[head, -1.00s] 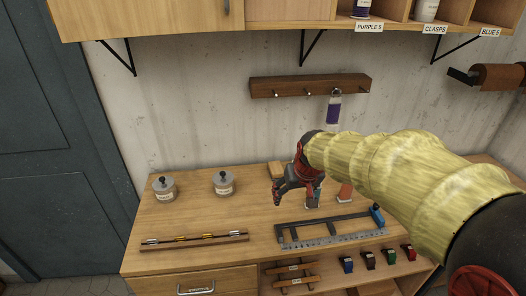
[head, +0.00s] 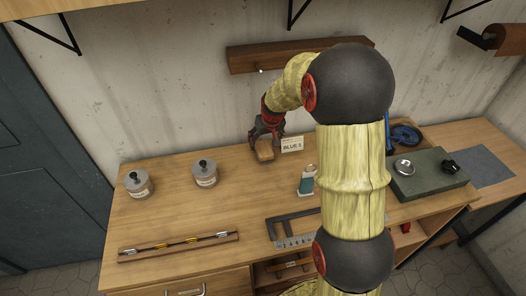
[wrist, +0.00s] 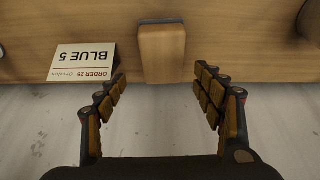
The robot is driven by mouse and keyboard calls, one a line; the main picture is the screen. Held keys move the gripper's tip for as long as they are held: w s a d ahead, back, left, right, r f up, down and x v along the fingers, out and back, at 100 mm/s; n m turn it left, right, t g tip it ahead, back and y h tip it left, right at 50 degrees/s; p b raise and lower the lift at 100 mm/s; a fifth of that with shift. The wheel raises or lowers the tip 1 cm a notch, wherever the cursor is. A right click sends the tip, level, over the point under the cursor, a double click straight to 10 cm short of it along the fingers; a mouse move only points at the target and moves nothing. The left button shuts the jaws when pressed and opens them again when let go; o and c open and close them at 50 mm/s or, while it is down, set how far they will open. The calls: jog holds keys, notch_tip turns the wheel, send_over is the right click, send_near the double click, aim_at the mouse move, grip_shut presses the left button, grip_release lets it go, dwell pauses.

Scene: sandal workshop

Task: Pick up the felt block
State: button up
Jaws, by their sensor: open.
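The felt block (head: 265,154) is a small tan block with a dark strip along one edge. It lies on the bench near the back wall, beside the order card (head: 292,145). My gripper (head: 266,138) is above the block, pointing down at it. In the wrist view the felt block (wrist: 162,50) shows between and just beyond the fingertips of my gripper (wrist: 161,78). The fingers are spread apart and empty, with a gap on both sides of the block. Whether the fingertips reach down to the block's height I cannot tell.
The card reading "BLUE 5" (wrist: 85,62) stands close by the block. Two grey lidded jars (head: 205,173) are to the left. A peg rail (head: 245,57) hangs on the wall above.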

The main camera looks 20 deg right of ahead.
aim_at(264, 149)
jog(key=shift+w+a+f+b, duration=0.15)
jog(key=shift+f+b, duration=0.2)
jog(key=shift+f, duration=0.8)
jog(key=shift+w+a+f+b, duration=0.1)
jog(key=shift+f+b, duration=0.25)
jog(key=shift+f, duration=0.8)
jog(key=shift+f, duration=0.3)
jog(key=shift+c, duration=0.2)
jog(key=shift+s, duration=0.1)
jog(key=c, duration=1.3)
